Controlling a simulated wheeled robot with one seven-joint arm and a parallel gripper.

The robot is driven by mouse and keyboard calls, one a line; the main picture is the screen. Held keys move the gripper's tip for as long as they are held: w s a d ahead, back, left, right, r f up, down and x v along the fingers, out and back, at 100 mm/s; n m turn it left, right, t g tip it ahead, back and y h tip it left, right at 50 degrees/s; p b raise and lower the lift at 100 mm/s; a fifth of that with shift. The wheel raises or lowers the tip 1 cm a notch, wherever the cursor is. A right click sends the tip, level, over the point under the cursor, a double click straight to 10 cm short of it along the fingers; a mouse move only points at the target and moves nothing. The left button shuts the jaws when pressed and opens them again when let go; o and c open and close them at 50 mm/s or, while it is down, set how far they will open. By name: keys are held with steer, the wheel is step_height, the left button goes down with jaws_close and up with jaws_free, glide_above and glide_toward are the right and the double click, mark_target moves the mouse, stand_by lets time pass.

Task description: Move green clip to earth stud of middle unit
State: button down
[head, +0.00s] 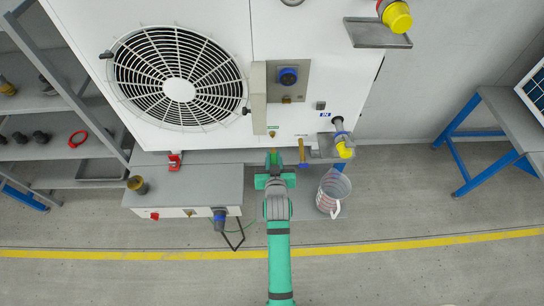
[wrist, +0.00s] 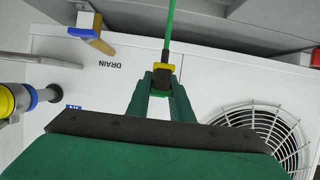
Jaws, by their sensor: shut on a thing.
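My gripper (wrist: 161,82) is shut on the green clip (wrist: 163,68), which shows yellow and dark parts between the fingertips in the wrist view. A green lead (wrist: 170,25) runs from the clip to the top edge. In the head view my gripper (head: 275,161) is at the lower front edge of the large white fan unit (head: 220,30). The clip appears apart from the stud. My fingers hide most of the clip in the head view.
A brass drain valve with a blue handle (head: 304,165) hangs right of my gripper, above a clear jug (head: 333,192). A grey bench box (head: 185,190) stands at left. Shelves (head: 65,150) stand further left. Open floor lies in front.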

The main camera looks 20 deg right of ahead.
mark_target(273, 151)
steer(key=shift+w+d, duration=0.1)
steer(key=shift+d, duration=0.2)
steer(key=shift+w+d+r, duration=0.1)
steer(key=shift+w+d, duration=0.1)
steer(key=shift+w, duration=1.2)
steer(key=shift+w+d, duration=0.2)
steer(key=shift+w, duration=0.45)
steer(key=shift+w+d, duration=0.2)
steer(key=shift+w, duration=0.45)
steer(key=shift+w+d, duration=0.15)
steer(key=shift+w, duration=0.35)
steer(key=c, duration=1.5)
jaws_free()
steer(key=shift+s, duration=0.1)
steer(key=v, duration=1)
steer(key=shift+s+a, duration=0.2)
steer(key=shift+s, duration=0.05)
steer(key=shift+s, duration=0.1)
